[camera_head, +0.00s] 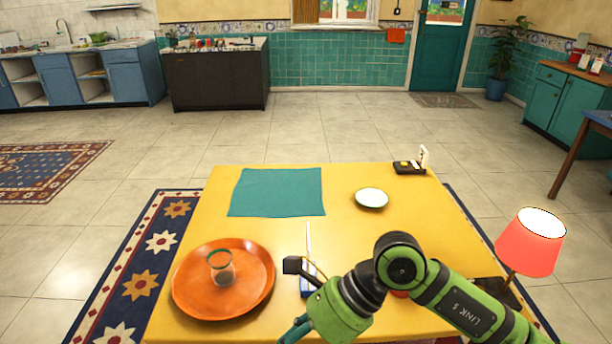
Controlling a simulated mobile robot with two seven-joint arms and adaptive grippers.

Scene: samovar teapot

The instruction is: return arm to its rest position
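My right arm (465,308), green and black, comes in from the lower right and reaches over the front of the yellow table (330,235). Its wrist bends down to the left, and my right gripper (292,334) is cut off by the bottom edge, so its fingers cannot be judged. A small dark camera-like block (292,265) juts from the wrist. My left arm and gripper are out of view. An orange round tray (190,296) with a small clear glass (222,268) on it stands left of my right wrist.
A teal cloth (278,192) and a pale saucer (371,198) lie farther back. A dark box (408,168) sits at the back right edge. A red lamp (530,243) stands right of the arm. A thin blue-and-white item (308,262) and a red thing are partly hidden by the arm.

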